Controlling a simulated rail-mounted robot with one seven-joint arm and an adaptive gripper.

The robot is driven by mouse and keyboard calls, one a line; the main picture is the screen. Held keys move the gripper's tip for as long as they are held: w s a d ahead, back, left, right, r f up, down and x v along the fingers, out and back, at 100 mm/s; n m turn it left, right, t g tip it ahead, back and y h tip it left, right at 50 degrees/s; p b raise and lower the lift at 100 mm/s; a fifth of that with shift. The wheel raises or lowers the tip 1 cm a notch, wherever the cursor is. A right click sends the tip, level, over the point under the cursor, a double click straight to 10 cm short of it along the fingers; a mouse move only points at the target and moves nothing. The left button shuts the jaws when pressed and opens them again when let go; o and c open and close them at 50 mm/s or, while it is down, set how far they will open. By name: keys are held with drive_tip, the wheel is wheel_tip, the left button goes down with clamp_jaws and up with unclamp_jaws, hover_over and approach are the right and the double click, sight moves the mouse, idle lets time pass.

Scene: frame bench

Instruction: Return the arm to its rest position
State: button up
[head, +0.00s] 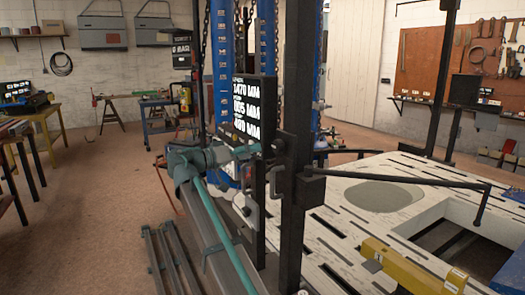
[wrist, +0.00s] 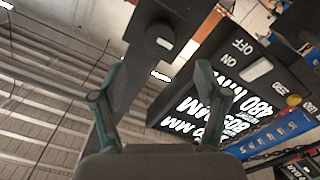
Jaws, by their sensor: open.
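My gripper (wrist: 162,72) shows in the wrist view with its two dark teal fingers spread apart. Nothing is between the fingers. Beyond them are a dark bar with a round knob (wrist: 160,38) and, to the right, a black readout box (wrist: 262,78) with lit figures and an ON/OFF switch. I see no contact with either, but the exact gap cannot be told. In the head view the readout box (head: 254,112) stands beside a dark upright post (head: 294,120).
A pale slotted bench (head: 410,168) with a yellow beam (head: 410,265) fills the right. Blue columns (head: 222,70) with chains stand behind the post. Grey bars (head: 172,262) lie low at centre left. The floor (head: 90,185) at left is mostly clear.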

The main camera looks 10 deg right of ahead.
drive_tip(key=shift+v, duration=0.85)
